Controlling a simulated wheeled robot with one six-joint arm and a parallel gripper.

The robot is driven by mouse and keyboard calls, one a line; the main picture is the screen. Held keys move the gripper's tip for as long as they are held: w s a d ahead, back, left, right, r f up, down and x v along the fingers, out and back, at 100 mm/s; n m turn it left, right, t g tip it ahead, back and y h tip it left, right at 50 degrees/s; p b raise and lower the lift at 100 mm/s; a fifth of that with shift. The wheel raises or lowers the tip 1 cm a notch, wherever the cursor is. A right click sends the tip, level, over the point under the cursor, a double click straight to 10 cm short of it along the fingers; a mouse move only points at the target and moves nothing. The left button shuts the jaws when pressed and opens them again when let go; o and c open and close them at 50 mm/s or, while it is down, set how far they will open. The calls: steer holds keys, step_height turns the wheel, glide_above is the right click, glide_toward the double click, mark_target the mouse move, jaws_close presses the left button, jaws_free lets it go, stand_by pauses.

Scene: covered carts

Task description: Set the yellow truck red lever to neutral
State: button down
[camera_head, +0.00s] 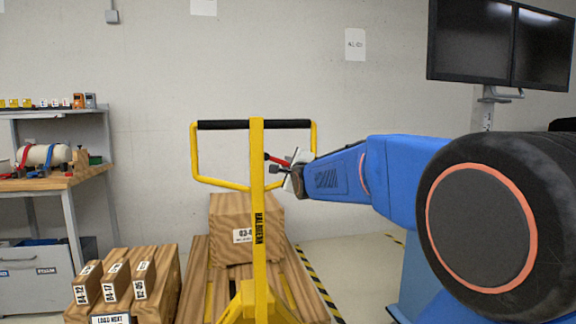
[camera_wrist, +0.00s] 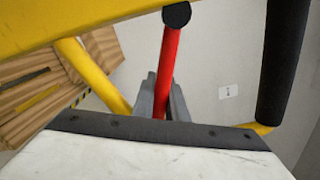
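The yellow truck (camera_head: 257,220) stands in the middle of the head view, with a yellow loop handle and a black grip bar (camera_head: 222,125) on top. Its red lever (camera_head: 279,161) sticks out sideways inside the loop, its black knob near the yellow post. My gripper (camera_head: 296,170) is at the lever from the right, inside the loop's right side. In the wrist view the red lever (camera_wrist: 169,65) runs up between the two grey fingers (camera_wrist: 162,100) to its black knob (camera_wrist: 177,14). The fingers flank it closely with no clear gap. The lever's far end is hidden by my gripper.
The yellow post and loop bars frame the lever closely. A wooden crate (camera_head: 230,205) sits on a pallet (camera_head: 195,277) behind the post. Wooden blocks (camera_head: 110,285) stand at lower left, a workbench (camera_head: 62,180) at left, and monitors (camera_head: 495,45) at upper right.

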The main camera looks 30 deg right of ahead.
steer(key=shift+s+d+r+n, duration=0.1)
steer(key=shift+d+r+n, duration=0.05)
steer(key=shift+r+n, duration=0.8)
steer(key=shift+d+r+n, duration=0.15)
steer(key=shift+r+n, duration=0.5)
steer(key=shift+n, duration=0.6)
steer(key=c, duration=2)
jaws_free()
steer(key=shift+c, duration=0.2)
steer(key=shift+s, duration=0.1)
steer(key=v, duration=1.7)
steer(key=shift+s, duration=0.15)
